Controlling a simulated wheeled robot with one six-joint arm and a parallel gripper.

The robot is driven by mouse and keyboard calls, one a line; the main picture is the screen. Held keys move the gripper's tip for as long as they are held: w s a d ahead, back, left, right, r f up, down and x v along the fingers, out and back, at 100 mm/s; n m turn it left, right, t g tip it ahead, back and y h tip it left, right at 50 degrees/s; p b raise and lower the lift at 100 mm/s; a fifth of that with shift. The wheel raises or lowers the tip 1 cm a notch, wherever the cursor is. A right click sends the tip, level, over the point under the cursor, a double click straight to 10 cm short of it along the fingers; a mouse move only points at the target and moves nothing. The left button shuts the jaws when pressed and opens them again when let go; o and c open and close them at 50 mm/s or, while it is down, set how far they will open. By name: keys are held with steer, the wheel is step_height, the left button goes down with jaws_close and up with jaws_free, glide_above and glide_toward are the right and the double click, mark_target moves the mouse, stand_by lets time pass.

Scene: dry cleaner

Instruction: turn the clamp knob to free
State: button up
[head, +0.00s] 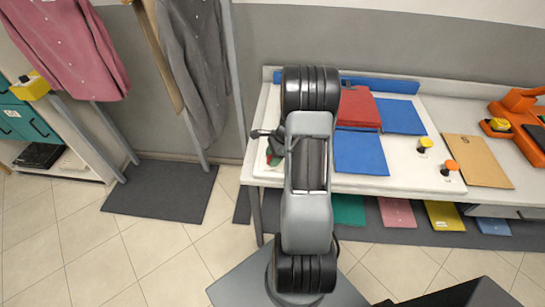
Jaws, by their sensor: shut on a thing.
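My gripper (268,137) shows small and dark at the left edge of the white board on the table, just left of my arm. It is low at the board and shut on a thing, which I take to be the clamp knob. The knob itself is mostly hidden by the gripper and arm, so its turn angle cannot be seen. A small patch of red and green shows on the board just below the gripper.
The white board (395,181) also bears blue and red folded cloths, a yellow knob (425,145) and an orange knob (449,167). A brown folder (478,162) and an orange device (519,101) are at right. Garments hang at left. Floor at lower left is clear.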

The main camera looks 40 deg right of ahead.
steer(key=shift+c, duration=1)
steer(key=n, duration=0.2)
steer(key=n+g+b, duration=0.1)
steer(key=n, duration=0.1)
steer(key=shift+w+g, duration=0.1)
steer(key=shift+g, duration=0.2)
steer(key=n+g, duration=0.1)
steer(key=n, duration=0.1)
steer(key=n+b, duration=0.1)
steer(key=n, duration=0.2)
steer(key=shift+g, duration=0.4)
steer(key=n+g+h+b, duration=0.1)
steer(key=n, duration=0.3)
steer(key=shift+w, duration=0.1)
steer(key=shift+a+n+g+h+b, duration=0.1)
steer(key=shift+n+g+h+b, duration=0.45)
steer(key=shift+n, duration=1.85)
steer(key=shift+h, duration=0.25)
